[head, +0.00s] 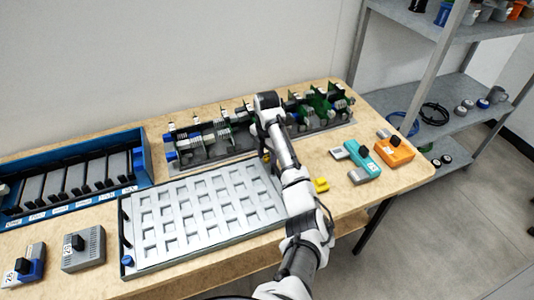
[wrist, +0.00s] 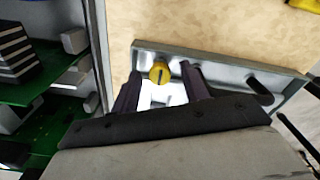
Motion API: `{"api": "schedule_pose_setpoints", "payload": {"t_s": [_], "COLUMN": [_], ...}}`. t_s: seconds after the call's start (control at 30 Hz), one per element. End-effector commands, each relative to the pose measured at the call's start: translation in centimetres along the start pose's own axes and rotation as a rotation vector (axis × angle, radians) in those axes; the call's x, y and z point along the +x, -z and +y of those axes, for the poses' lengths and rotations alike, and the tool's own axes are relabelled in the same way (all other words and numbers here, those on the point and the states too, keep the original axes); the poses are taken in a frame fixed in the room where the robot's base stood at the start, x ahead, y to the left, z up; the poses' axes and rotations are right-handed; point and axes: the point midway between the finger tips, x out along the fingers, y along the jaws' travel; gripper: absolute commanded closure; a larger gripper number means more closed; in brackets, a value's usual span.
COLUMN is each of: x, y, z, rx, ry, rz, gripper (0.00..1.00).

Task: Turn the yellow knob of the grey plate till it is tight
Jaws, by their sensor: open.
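The grey plate (head: 205,208) lies on the table in the head view, a flat tray with rows of square pockets. Its corner and rim (wrist: 225,72) show in the wrist view. The yellow knob (wrist: 159,72) sits at that corner, round with a dark slot line on top. My gripper (wrist: 164,82) is open, with one dark finger on each side of the knob; I cannot tell whether either finger touches it. In the head view, my arm mostly covers this corner, and a small yellow spot (head: 266,157) shows beside it.
A blue knob (head: 127,262) is at the plate's near left corner. Green circuit boards (head: 210,138) stand close behind the plate. A blue rack (head: 147,155) is to the left. A yellow piece (head: 320,185), a teal device (head: 366,163) and an orange device (head: 394,152) lie right.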

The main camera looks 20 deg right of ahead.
Motion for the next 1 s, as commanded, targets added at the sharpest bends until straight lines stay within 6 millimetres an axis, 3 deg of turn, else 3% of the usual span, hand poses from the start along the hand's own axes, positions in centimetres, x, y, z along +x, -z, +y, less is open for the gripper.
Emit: {"api": "schedule_pose_setpoints", "payload": {"t_s": [0.17,0.5,1.0], "x": [0.02,0.00,0.00], "y": [-0.01,0.00,0.08], "z": [-0.02,-0.02,0.03], "rx": [0.000,0.001,0.153], "ry": [0.000,0.001,0.000], "rz": [0.000,0.000,0.002], "gripper": [0.58,1.00,1.00]}}
